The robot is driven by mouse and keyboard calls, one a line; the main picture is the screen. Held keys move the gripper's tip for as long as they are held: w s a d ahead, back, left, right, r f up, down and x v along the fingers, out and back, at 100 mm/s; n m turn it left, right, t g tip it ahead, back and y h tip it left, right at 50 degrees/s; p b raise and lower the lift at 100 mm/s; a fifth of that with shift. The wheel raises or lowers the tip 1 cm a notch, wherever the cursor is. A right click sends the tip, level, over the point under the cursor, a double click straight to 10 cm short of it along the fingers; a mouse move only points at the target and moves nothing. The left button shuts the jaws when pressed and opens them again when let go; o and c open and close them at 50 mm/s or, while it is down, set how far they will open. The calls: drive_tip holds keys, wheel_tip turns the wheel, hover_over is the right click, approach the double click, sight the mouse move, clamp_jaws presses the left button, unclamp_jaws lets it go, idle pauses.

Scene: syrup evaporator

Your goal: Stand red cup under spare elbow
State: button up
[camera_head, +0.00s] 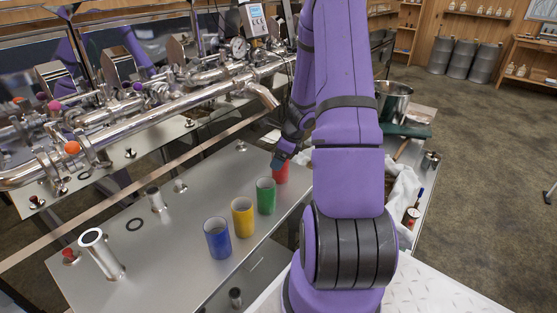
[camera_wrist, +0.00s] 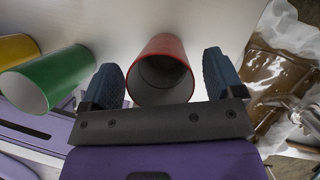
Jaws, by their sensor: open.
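The red cup (camera_head: 281,172) stands at the far right end of a row of cups on the steel table, partly hidden by my arm. In the wrist view the red cup (camera_wrist: 162,72) lies between the two fingers of my gripper (camera_wrist: 165,88), with a gap visible on the right side. My gripper is open around it. In the head view my gripper (camera_head: 279,161) is mostly hidden behind my arm. A bent steel pipe end (camera_head: 266,97), possibly the spare elbow, points down from the shiny pipework behind the red cup.
A green cup (camera_head: 266,195), a yellow cup (camera_head: 243,217) and a blue cup (camera_head: 217,238) stand left of the red cup.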

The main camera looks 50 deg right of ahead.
drive_tip(key=s+d+r, duration=0.2)
drive_tip(key=s+d, duration=0.4)
drive_tip(key=s, duration=0.5)
drive_tip(key=w+a+r+n, duration=0.4)
drive_tip(key=a+r+n, duration=0.3)
drive_tip(key=a+r, duration=0.3)
drive_tip(key=w+a+r+n, duration=0.3)
drive_tip(key=a+r+n, duration=0.4)
drive_tip(key=a+r, duration=0.3)
drive_tip(key=s+a+r+n+t+h, duration=0.1)
drive_tip(key=s+a+r+n+h, duration=0.1)
drive_tip(key=s+a+r+n, duration=1.1)
drive_tip(key=s+a+n, duration=0.1)
drive_tip(key=a+n, duration=0.2)
drive_tip(key=shift+s+a+n, duration=0.3)
drive_tip(key=shift+a, duration=0.1)
